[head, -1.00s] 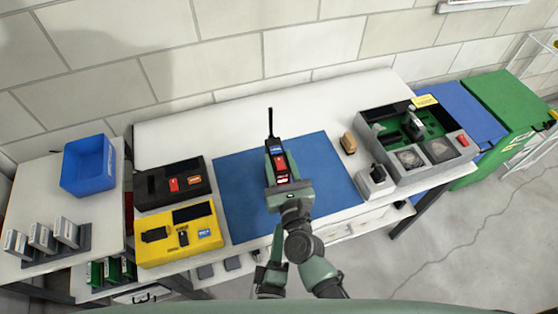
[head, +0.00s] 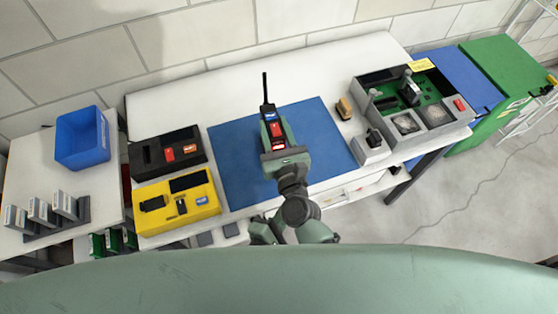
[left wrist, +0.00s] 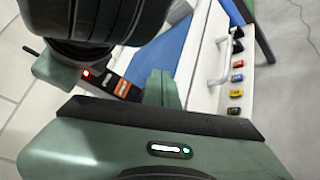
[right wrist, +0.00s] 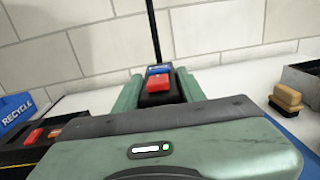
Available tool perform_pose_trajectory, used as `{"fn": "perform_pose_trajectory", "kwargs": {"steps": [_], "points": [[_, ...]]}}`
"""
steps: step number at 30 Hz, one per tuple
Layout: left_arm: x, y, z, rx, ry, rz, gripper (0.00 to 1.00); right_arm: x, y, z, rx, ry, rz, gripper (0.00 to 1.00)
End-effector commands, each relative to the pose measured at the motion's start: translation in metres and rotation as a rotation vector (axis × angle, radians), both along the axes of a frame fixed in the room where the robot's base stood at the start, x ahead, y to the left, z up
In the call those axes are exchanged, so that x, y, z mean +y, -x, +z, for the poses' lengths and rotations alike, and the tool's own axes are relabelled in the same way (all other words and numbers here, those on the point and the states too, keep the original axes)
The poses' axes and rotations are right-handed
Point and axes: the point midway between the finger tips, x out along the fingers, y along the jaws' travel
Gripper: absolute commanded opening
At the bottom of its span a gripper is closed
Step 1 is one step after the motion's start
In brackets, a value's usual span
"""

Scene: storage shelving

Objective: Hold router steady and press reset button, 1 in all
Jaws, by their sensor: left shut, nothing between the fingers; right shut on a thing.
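A small black router (head: 269,112) with a tall antenna, a blue label and red parts is held upright above the blue mat in the head view. My right gripper (head: 275,130) is shut on it, one finger on each side. In the right wrist view the router (right wrist: 158,87) sits between the fingers, its red button (right wrist: 157,84) facing me below the blue label. My left gripper shows in the left wrist view (left wrist: 160,88), shut and empty, with the blue mat behind it. In the head view it is mostly hidden low in the middle.
The blue mat (head: 230,170) covers the bench middle. A black box (head: 150,160) and a yellow box (head: 160,220) stand left, with a blue bin (head: 82,145) beyond. A grey open case (head: 455,130), a small grey block (head: 370,150) and a brush (head: 343,108) are right.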

Motion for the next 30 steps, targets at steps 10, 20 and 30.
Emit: {"fn": "perform_pose_trajectory", "kwargs": {"steps": [10,20,30], "points": [[0.009,-0.040,0.001,-0.005,-0.001,0.001,0.00,0.000,0.000,-0.001,0.001,0.000,0.000,0.00],[0.018,-0.077,0.000,-0.002,-0.002,0.002,0.00,0.000,0.000,0.000,0.001,0.000,0.000,0.00],[0.020,-0.085,0.000,-0.001,-0.001,0.001,0.00,0.000,0.000,-0.001,0.001,0.000,0.000,0.00]]}}
